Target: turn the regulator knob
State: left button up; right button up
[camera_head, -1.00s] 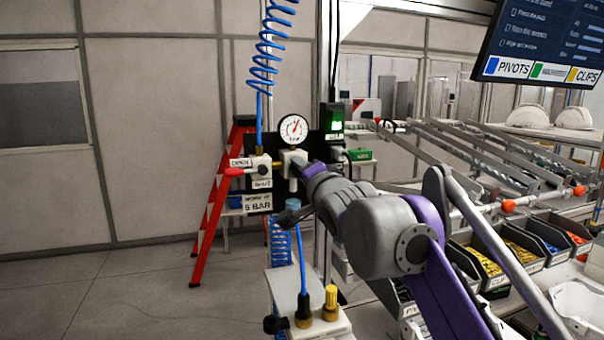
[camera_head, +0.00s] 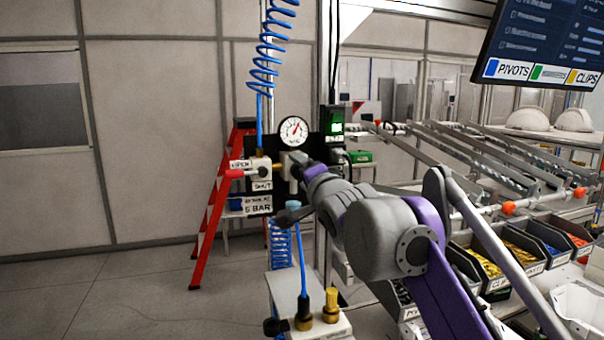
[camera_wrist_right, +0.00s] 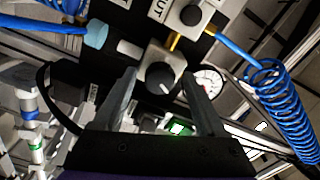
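The regulator knob (camera_wrist_right: 160,78) is dark and round with a white pointer mark, on a pale regulator block (camera_wrist_right: 166,57) in the right wrist view. My right gripper (camera_wrist_right: 159,82) is open, with one finger on each side of the knob and visible gaps between. I cannot tell how deep the fingers reach along the knob. In the head view my right gripper (camera_head: 296,160) is in front of the regulator and hides the knob. The round white pressure gauge (camera_head: 293,131) with a red needle sits just above. My left gripper is not in view.
A valve with a red handle (camera_head: 236,173) and OPEN and SHUT labels is left of the regulator. A blue coiled hose (camera_head: 271,45) hangs above. A red ladder (camera_head: 212,205) stands behind; part bins (camera_head: 495,262) are at right.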

jog(key=b+v, duration=0.2)
jog(key=v, duration=0.8)
jog(key=shift+s, duration=0.4)
jog(key=shift+d, duration=0.1)
